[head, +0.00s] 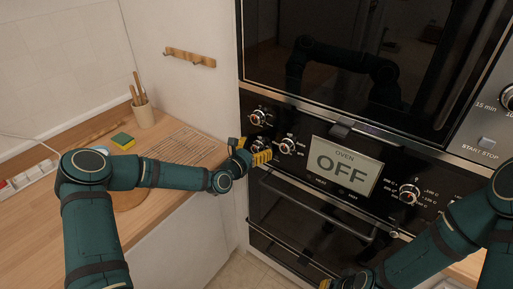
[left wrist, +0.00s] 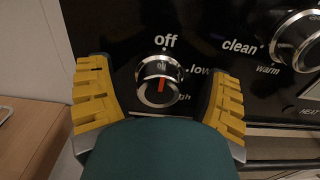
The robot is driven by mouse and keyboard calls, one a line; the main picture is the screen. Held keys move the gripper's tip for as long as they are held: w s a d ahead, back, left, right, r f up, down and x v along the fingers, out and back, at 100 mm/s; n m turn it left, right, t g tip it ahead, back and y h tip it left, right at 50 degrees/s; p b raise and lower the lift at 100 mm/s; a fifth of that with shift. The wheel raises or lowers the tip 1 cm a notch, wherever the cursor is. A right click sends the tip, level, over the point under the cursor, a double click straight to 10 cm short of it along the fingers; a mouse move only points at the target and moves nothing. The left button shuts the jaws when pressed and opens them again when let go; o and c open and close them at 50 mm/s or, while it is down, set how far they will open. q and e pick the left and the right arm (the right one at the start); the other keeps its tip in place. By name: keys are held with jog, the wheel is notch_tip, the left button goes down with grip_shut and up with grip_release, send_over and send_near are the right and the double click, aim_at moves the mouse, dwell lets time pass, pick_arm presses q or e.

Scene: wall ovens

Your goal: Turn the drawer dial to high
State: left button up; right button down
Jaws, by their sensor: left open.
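The drawer dial (left wrist: 158,88) is a round silver-rimmed knob on the black oven panel in the left wrist view. Its red mark stands upright, towards "off"; "low" and a partly covered "high" are printed to its right. My left gripper (left wrist: 160,98) is open, with one yellow finger on each side of the dial. I cannot tell whether the fingers touch it. In the head view my left gripper (head: 252,150) is at the left end of the panel and largely hides the dial. My right gripper (head: 326,284) shows only as a bit of yellow at the bottom edge.
Beside the dial is a knob marked "clean" and "warm" (left wrist: 300,40). The oven display (head: 345,168) reads "OFF". The oven door handle (head: 318,205) runs below the panel. The wooden counter (head: 70,150) at left carries a sponge (head: 123,141) and a utensil cup (head: 144,115).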

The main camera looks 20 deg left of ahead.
pick_arm(q)
jog(key=c, duration=1.3)
jog(key=shift+o, duration=0.2)
